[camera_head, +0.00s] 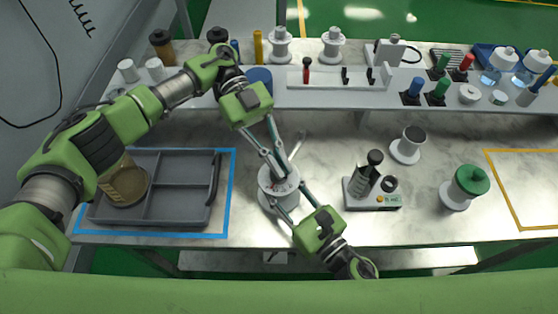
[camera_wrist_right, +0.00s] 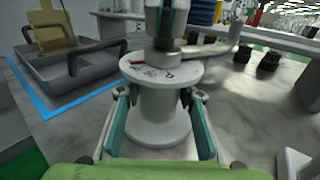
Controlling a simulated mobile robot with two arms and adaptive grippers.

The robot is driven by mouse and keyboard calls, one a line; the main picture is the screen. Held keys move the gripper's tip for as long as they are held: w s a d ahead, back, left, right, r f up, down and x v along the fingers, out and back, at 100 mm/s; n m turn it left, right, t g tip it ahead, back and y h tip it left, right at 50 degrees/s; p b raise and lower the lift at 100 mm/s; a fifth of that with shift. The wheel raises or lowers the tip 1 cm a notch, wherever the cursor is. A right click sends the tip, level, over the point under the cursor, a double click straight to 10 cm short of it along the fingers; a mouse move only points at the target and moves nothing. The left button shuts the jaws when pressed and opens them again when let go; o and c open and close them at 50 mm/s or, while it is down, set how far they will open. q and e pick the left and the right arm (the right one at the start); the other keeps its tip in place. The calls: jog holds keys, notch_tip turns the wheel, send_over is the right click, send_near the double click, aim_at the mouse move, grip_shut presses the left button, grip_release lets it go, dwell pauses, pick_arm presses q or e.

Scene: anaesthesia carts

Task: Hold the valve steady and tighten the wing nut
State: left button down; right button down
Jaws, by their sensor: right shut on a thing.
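The valve (camera_head: 266,184) is a white, spool-shaped body standing upright on the bench, with a round marked top. It fills the middle of the right wrist view (camera_wrist_right: 160,118). A silver lever (camera_wrist_right: 218,50) sticks out behind it. My right gripper (camera_head: 285,197) reaches in from the front and is shut on the valve's body, one finger on each side. My left gripper (camera_head: 278,170) points down from above, its fingertips at the grey stem (camera_wrist_right: 164,45) over the valve's centre. The fingers hide the wing nut, so their grip on it is unclear.
A vial holder (camera_head: 372,200), white spool (camera_head: 404,152) and green-capped container (camera_head: 466,187) stand to the right. A crowded raised shelf (camera_head: 330,96) runs behind.

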pick_arm(q)
jog(key=shift+m+g+y, duration=0.6)
jog(key=shift+m+y, duration=0.5)
jog(key=shift+y, duration=0.2)
jog(key=c, duration=2.2)
grip_release()
jog(key=shift+c, duration=0.2)
notch_tip(320, 180, up, 10)
